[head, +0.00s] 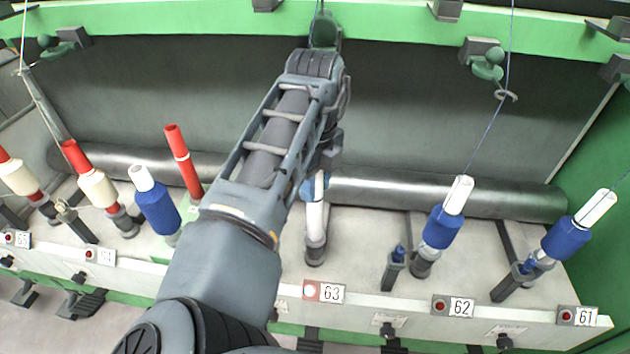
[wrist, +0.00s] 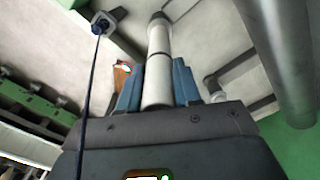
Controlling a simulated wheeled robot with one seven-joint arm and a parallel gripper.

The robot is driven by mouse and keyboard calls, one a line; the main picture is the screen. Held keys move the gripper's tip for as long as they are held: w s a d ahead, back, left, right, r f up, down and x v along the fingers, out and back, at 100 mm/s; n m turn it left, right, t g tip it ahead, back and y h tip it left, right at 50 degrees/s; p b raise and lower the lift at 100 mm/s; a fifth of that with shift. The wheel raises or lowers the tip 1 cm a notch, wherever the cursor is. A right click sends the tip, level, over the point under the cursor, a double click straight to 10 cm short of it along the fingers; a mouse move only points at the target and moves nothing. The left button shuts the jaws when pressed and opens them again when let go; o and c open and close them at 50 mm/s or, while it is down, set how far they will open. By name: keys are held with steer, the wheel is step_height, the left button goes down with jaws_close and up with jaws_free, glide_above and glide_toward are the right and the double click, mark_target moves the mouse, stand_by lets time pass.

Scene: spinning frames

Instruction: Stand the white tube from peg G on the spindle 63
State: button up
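The white tube (head: 315,218) is upright at spindle 63, behind the number plate 63 (head: 331,293). Its lower end meets the grey spindle base (head: 315,254); the spindle shaft itself is hidden. My gripper (head: 314,187) is at the tube's upper part, partly hidden by my arm in the head view. In the wrist view, the blue fingers of my gripper (wrist: 158,85) lie close against both sides of the white tube (wrist: 158,65), with no clear gap. The tube's far end meets a grey piece (wrist: 159,18). I cannot make out a peg marked G.
Spindle 62 holds a blue bobbin (head: 443,228) with a thread rising from it. Another blue bobbin (head: 569,238) stands at 61. A blue bobbin (head: 155,203), a red tube (head: 182,160) and cream bobbins (head: 97,188) stand left of my arm. A steel roller (head: 440,192) runs behind the spindles.

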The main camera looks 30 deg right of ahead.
steer(key=o, duration=0.5)
steer(key=shift+r, duration=3.85)
